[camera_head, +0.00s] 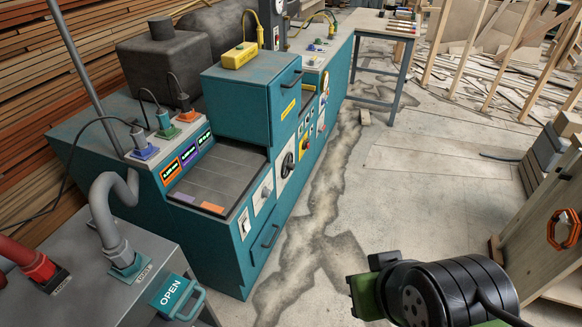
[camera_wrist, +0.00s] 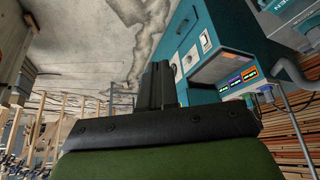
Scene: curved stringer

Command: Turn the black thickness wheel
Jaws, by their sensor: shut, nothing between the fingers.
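The black thickness wheel (camera_head: 287,165) is a dark round handwheel on a white plate on the front of the teal machine (camera_head: 232,250), near the middle of the head view. My gripper (camera_head: 366,285) is at the lower right of that view, out over the floor and well apart from the wheel. In the wrist view the dark fingers of my gripper (camera_wrist: 160,86) are together and empty, and the machine front shows beyond them.
A smaller knob (camera_head: 265,193) and a switch (camera_head: 245,222) sit left of the wheel. A drawer handle (camera_head: 271,236) sticks out below. A grey cabinet (camera_head: 80,290) stands at lower left, a wooden crate (camera_head: 540,215) at right. The concrete floor (camera_head: 400,170) between is mostly clear.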

